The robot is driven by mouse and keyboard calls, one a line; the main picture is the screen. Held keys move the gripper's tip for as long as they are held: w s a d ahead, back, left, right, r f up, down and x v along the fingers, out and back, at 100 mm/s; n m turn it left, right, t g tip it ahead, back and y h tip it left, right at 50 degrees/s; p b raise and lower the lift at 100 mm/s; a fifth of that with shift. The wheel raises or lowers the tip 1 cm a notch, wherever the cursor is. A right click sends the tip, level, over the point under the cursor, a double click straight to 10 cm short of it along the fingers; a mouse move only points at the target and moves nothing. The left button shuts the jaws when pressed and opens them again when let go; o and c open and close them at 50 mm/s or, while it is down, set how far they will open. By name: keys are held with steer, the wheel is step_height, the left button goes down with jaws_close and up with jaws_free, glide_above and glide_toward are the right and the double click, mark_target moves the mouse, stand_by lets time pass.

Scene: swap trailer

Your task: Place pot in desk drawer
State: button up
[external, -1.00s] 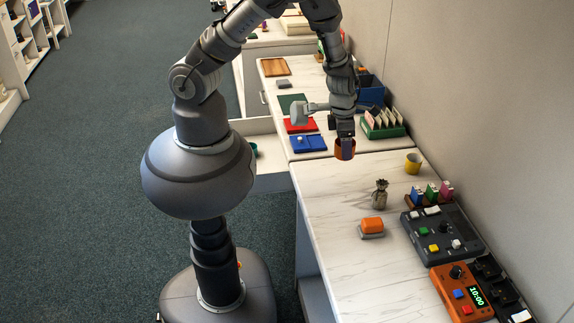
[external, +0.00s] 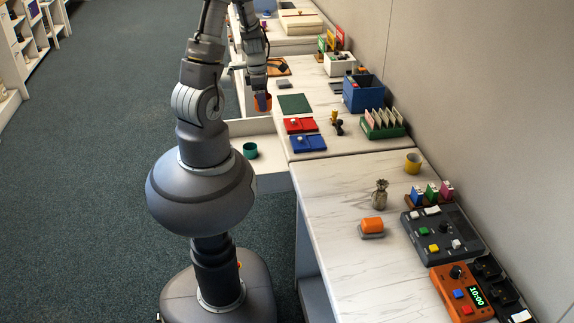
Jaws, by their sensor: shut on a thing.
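An orange pot (external: 264,107) is in my gripper (external: 262,97), which is shut on it. The gripper points down near the left edge of the far desk section, beside the green mat. The pot is partly hidden by the gripper's fingers. An open white desk drawer (external: 273,181) sticks out to the left of the desk, nearer the camera than the pot. A teal cup (external: 250,150) stands in it. My body hides the drawer's left part.
On the desk are a green mat (external: 294,104), a red pad (external: 300,125) and a blue pad (external: 308,143). A blue bin (external: 363,97) and a green card holder (external: 382,125) stand by the wall. The near marble top has clear room at its left.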

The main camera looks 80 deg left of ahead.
steer(key=s+a, duration=0.2)
steer(key=s, duration=0.1)
steer(key=b, duration=0.3)
glide_above(257, 168)
steer(key=d, duration=0.5)
steer(key=f, duration=2.7)
steer(key=shift+s+d, duration=0.15)
steer(key=shift+s, duration=0.15)
step_height(257, 168, down, 4)
steer(key=shift+f+b, duration=0.25)
steer(key=shift+b, duration=0.6)
steer(key=shift+r, duration=0.1)
steer(key=o, duration=0.6)
steer(key=shift+f, duration=0.2)
steer(key=o, duration=0.4)
steer(key=shift+o, duration=0.2)
steer(key=shift+r, duration=0.1)
